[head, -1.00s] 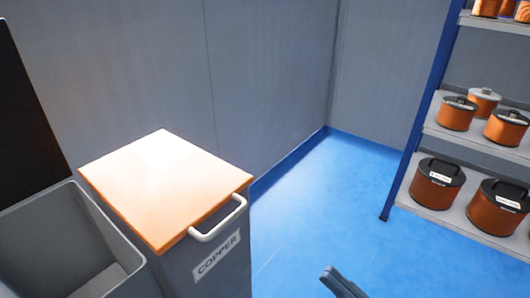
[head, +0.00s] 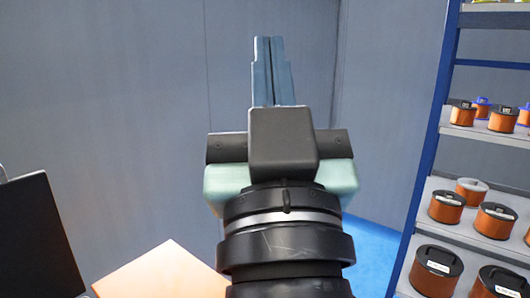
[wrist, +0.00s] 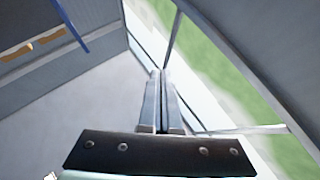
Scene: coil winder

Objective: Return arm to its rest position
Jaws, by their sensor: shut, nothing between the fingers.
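My gripper (head: 267,42) stands upright in the middle of the head view, its two blue-grey fingers pressed together with nothing between them. My wrist and forearm fill the lower middle of that view. In the wrist view my gripper (wrist: 161,76) is also shut, with the fingers pointing up the picture toward a bright window (wrist: 200,75). The gripper appears to touch nothing.
A dark panel (head: 38,240) stands at the far left. A blue-framed shelf (head: 436,130) with several copper spools is at the right. Grey walls lie behind.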

